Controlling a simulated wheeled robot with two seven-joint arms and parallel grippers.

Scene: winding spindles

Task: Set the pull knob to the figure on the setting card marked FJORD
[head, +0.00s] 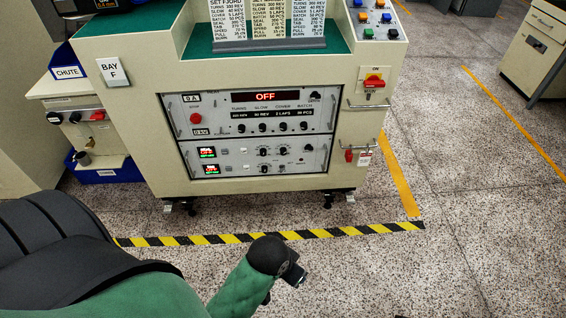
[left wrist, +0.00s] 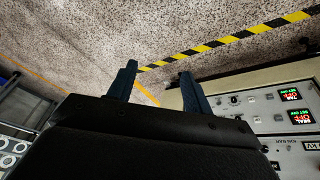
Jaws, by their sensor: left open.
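The setting card headed SET FJORD (head: 229,22) stands at the left of three cards on the machine top. Its lower lines include a PULL row, but the figure is too small to read surely. The lower grey panel (head: 225,156) on the machine front carries several small black knobs (head: 264,152); their labels are too small to tell which is the pull knob. My left gripper (head: 294,272) is low over the floor, in front of the machine and apart from it. In the left wrist view its fingers (left wrist: 157,70) are spread and empty. My right gripper is not in view.
The upper panel has an OFF display (head: 265,97), a red STOP button (head: 195,118) and a row of knobs. A red main switch (head: 374,81) and a handle lie to the right. Striped floor tape (head: 290,236) runs before the machine.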

